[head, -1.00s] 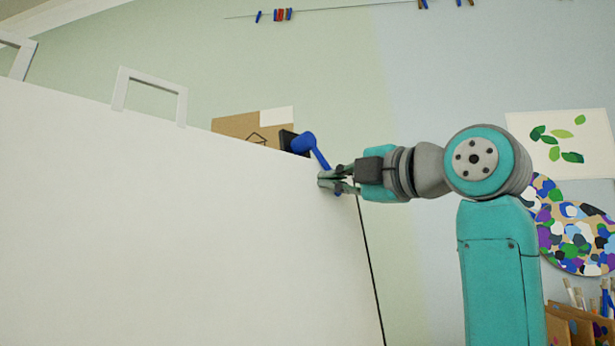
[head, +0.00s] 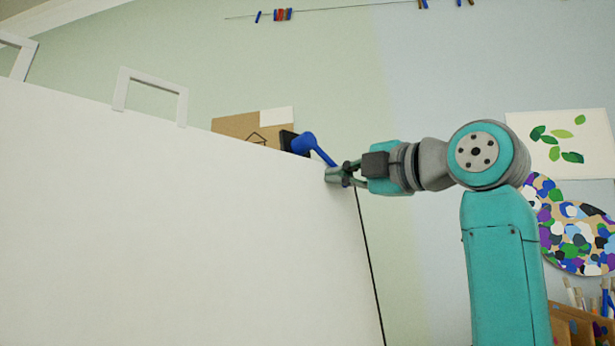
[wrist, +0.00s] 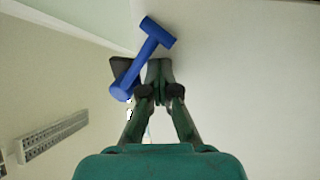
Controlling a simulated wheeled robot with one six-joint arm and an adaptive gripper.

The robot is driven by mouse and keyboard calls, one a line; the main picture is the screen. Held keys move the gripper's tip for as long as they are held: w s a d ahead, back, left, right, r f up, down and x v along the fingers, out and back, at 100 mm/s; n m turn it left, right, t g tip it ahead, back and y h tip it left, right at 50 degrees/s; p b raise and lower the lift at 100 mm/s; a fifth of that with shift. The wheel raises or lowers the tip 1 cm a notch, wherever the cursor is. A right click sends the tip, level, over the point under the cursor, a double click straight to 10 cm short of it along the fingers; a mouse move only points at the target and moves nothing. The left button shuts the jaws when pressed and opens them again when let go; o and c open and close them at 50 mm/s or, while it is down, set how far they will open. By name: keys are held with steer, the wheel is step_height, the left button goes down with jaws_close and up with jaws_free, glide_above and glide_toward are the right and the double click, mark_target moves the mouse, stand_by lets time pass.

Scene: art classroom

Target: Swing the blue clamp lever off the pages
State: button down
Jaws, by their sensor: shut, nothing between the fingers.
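The blue clamp lever (head: 308,143) sits at the top right edge of a large white panel (head: 180,210). In the head view its arm slopes down to the right, its lower end close to my gripper (head: 334,174). A dark block (head: 288,141) is beside its round end. My gripper is shut and empty at the panel's right edge. In the wrist view the lever (wrist: 143,62) lies just left of my fingertips (wrist: 159,72), with a crossbar at its far end. I cannot tell whether the fingers touch it. I cannot make out separate pages.
A brown board with a house drawing (head: 240,127) shows behind the panel's top edge. White frame-like handles (head: 150,75) rise from that edge. A leaf picture (head: 562,150) and a colourful spotted shape (head: 575,230) are at the right.

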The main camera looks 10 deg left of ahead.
steer(key=shift+w+d, duration=0.1)
steer(key=shift+w, duration=0.15)
steer(key=shift+w+d+r, duration=0.2)
steer(key=shift+w+r, duration=0.3)
steer(key=shift+r, duration=0.25)
steer(key=shift+w+d+r, duration=0.15)
steer(key=shift+w+r, duration=0.3)
steer(key=shift+r, duration=0.45)
